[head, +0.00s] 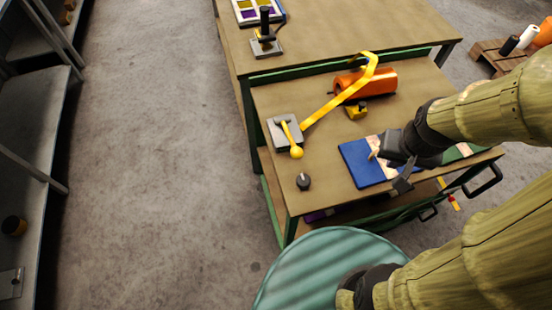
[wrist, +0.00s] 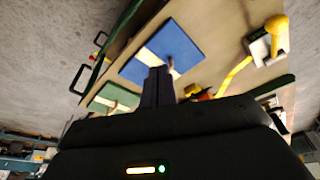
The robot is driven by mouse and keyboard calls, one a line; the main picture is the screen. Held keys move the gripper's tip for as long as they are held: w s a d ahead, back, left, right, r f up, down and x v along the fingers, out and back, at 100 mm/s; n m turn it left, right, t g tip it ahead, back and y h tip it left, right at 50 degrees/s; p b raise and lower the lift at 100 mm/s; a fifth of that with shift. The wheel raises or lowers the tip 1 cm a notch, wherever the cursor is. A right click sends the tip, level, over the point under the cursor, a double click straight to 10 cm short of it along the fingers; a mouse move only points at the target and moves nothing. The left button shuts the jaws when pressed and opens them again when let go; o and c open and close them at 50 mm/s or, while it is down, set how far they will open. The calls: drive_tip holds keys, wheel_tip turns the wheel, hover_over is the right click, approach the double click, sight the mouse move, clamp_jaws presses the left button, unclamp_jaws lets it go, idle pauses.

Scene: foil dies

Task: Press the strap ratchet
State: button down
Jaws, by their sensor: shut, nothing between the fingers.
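The strap ratchet (head: 290,138) is a grey block with a yellow lever ending in a round yellow knob. It sits near the left edge of the cart top (head: 325,140). A yellow strap (head: 335,104) runs from it up and over an orange cylinder (head: 378,82). In the wrist view the ratchet (wrist: 276,27) is at the upper right, its knob towards the camera. My gripper (head: 384,156) is shut and empty over the blue-and-cream board (head: 355,170), to the right of the ratchet and apart from it. The shut fingers (wrist: 158,75) show in the wrist view, hiding part of the board.
A small yellow block (head: 357,111) lies below the cylinder. A black knob (head: 303,182) stands near the cart's front left corner. A larger table (head: 340,30) behind holds a black-handled device (head: 265,42). Cart top between ratchet and board is clear.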

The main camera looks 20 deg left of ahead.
drive_tip(key=shift+a, duration=0.1)
drive_tip(key=n+g+h+p, duration=0.2)
drive_tip(key=n+h+p, duration=0.3)
drive_tip(key=n+p, duration=0.95)
hover_over(296, 153)
drive_tip(key=b, duration=0.3)
wheel_tip(296, 153, down, 5)
drive_tip(key=shift+r+n, duration=0.15)
drive_tip(key=shift+n, duration=1)
drive_tip(key=s+a+f+n+t+h+p, duration=0.1)
drive_tip(key=s+a+n+t+h+p, duration=0.1)
drive_tip(key=a+n, duration=0.5)
drive_tip(key=shift+s+a+f+n+t+p, duration=0.3)
drive_tip(key=shift+s+a+t+p, duration=0.55)
drive_tip(key=shift+s+p, duration=0.25)
drive_tip(key=shift+d, duration=0.1)
